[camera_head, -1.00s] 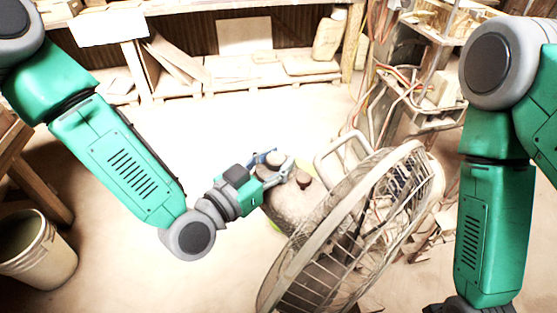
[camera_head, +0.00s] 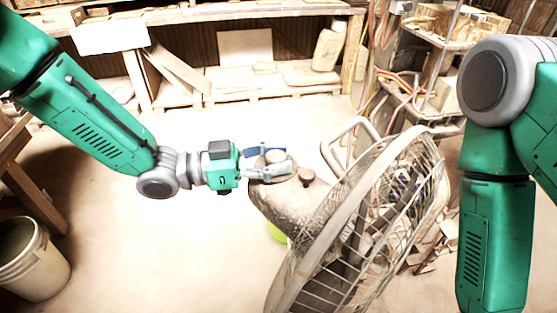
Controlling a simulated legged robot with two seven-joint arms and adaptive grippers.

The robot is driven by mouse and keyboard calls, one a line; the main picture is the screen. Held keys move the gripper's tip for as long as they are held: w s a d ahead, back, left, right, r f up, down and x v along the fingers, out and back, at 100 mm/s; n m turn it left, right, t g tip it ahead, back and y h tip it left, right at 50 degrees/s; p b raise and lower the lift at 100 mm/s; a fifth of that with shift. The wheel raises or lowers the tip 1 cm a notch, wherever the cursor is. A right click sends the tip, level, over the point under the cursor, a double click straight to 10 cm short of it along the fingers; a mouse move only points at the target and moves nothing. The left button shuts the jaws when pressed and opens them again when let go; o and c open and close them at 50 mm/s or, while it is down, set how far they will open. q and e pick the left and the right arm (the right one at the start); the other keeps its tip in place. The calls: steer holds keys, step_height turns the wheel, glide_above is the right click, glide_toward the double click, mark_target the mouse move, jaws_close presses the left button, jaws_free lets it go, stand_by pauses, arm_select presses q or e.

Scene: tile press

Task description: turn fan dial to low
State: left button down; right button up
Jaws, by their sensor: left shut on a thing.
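A large tilted floor fan (camera_head: 290,205) stands in the middle right, its round wire cage facing the lower right. On top of its motor housing is a round beige dial (camera_head: 275,155), and a smaller brown knob (camera_head: 306,175) sits beside it to the right. My left gripper (camera_head: 272,166) comes in level from the left and is shut on the dial, one finger on the near side and the blue-tipped one on the far side. The dial's markings are too small to read. My right arm hangs at the right edge; its gripper is below the picture.
A white bucket (camera_head: 32,262) stands at lower left near a wooden bench. Wooden shelving (camera_head: 205,85) runs along the back. A cluttered rack (camera_head: 440,75) with hoses is behind the fan at right. The floor left of the fan is clear.

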arm_select(q)
steer(key=shift+w+g, duration=0.1)
steer(key=shift+g, duration=0.2)
steer(key=c, duration=1)
jaws_free()
steer(key=shift+c, duration=0.2)
steer(key=shift+a, duration=0.25)
steer(key=s+a, duration=0.1)
steer(key=a, duration=1)
steer(key=shift+s+a, duration=0.3)
steer(key=shift+a, duration=0.1)
steer(key=shift+d+f, duration=0.1)
steer(key=shift+f, duration=0.05)
